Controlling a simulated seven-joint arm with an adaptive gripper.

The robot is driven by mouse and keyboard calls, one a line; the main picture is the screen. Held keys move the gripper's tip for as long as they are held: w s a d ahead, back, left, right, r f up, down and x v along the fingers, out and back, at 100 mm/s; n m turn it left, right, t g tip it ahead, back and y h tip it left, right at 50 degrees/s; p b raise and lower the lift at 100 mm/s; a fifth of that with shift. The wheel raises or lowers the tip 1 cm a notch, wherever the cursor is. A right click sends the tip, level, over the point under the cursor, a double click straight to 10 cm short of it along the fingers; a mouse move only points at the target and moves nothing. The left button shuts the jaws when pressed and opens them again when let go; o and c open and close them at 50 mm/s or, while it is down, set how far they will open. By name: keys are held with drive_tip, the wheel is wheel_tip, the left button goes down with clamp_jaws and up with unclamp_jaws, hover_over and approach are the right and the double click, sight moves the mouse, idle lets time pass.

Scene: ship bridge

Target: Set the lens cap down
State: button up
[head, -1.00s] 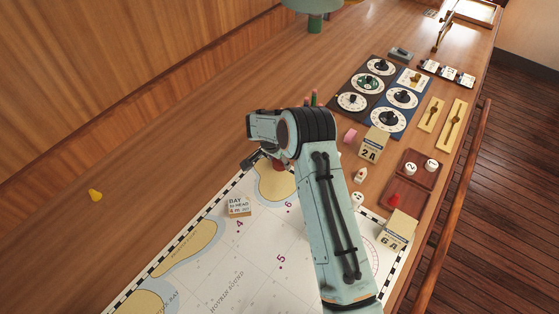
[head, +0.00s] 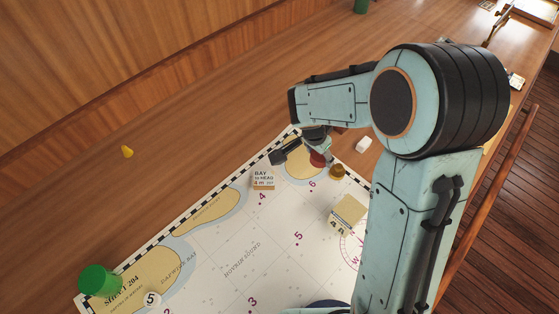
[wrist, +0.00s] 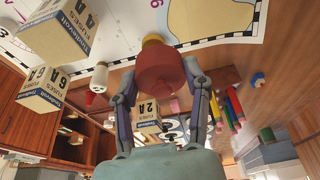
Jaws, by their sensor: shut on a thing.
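My gripper (head: 312,152) is low over the upper end of the chart, beside its sand-coloured island. In the wrist view its two fingers (wrist: 165,95) are closed around a dark red, rounded piece (wrist: 164,72), seemingly the lens cap. The red piece (head: 318,159) also shows under the fingers in the head view. I cannot tell whether the red piece touches the chart.
The chart (head: 270,235) has open room below the island. A small lettered block (head: 263,180) and a fuse box (head: 346,214) stand on it. A green cylinder (head: 99,280) is at lower left. Pencils (wrist: 233,108) and more fuse boxes (wrist: 60,33) show in the wrist view.

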drive_tip(key=shift+s, duration=0.15)
drive_tip(key=shift+s+m, duration=0.25)
drive_tip(key=shift+m, duration=0.75)
drive_tip(key=s+a+n, duration=0.2)
drive_tip(key=s+a, duration=1.4)
drive_tip(key=s, duration=0.5)
hover_over(207, 233)
drive_tip(key=s, duration=0.1)
drive_tip(key=f, duration=0.8)
drive_tip(key=shift+s+d+f, duration=0.1)
drive_tip(key=shift+s+f, duration=0.1)
drive_tip(key=shift+w+a+f, duration=0.15)
drive_tip(key=shift+a+f, duration=0.05)
drive_tip(key=shift+f, duration=0.05)
drive_tip(key=shift+w+a+f, duration=0.1)
drive_tip(key=shift+f, duration=0.85)
drive_tip(key=shift+w+a+f, duration=0.1)
drive_tip(key=shift+f, duration=0.85)
